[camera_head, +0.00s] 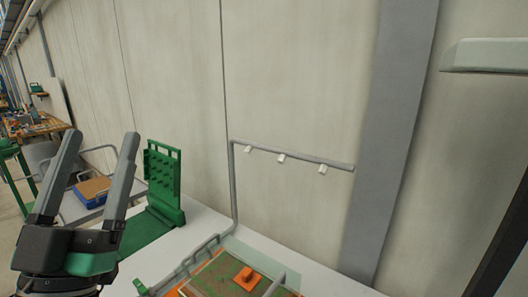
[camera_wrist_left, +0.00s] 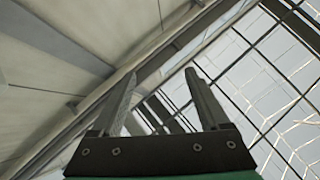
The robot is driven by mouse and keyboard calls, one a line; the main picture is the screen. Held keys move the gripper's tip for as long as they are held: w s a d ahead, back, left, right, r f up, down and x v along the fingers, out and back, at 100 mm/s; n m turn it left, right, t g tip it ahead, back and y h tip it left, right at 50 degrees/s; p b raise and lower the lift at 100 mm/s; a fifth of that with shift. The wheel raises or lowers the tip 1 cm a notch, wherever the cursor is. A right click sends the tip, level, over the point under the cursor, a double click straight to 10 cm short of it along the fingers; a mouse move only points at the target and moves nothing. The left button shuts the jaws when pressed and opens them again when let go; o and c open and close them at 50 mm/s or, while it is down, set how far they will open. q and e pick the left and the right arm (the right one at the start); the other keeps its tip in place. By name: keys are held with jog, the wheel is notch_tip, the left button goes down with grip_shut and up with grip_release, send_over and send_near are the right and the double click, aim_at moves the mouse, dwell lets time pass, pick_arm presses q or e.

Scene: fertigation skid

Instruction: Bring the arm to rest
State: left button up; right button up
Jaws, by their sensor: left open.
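My left gripper (camera_head: 103,148) is in the lower left of the head view, with its two grey fingers pointing up and spread apart. It is open, and nothing is between the fingers. In the left wrist view the same gripper (camera_wrist_left: 160,85) shows both fingers apart against the wall, roof beams and glazed panes, with no object near them. My right gripper is not in view.
A green perforated stand (camera_head: 163,178) is on the white table (camera_head: 205,222), right of my left gripper. A grey pipe rail (camera_head: 300,157) with small white fittings rises behind it. An orange-framed tray (camera_head: 215,280) lies at front. A blue box (camera_head: 90,194) stands behind the gripper.

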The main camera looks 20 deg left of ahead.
pick_arm(q)
jog(key=s+d+r+m+h+p, duration=0.3)
jog(key=s+d+r+h, duration=0.1)
jog(key=d+r+h, duration=0.5)
notch_tip(320, 180, up, 34)
jog(key=p, duration=3.5)
jog(key=shift+w+d+f+t+p, duration=0.2)
jog(key=shift+w+d+t+p, duration=0.05)
jog(key=shift+w+t+p, duration=0.15)
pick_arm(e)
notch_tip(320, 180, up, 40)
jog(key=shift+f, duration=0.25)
pick_arm(q)
jog(key=shift+s, duration=0.1)
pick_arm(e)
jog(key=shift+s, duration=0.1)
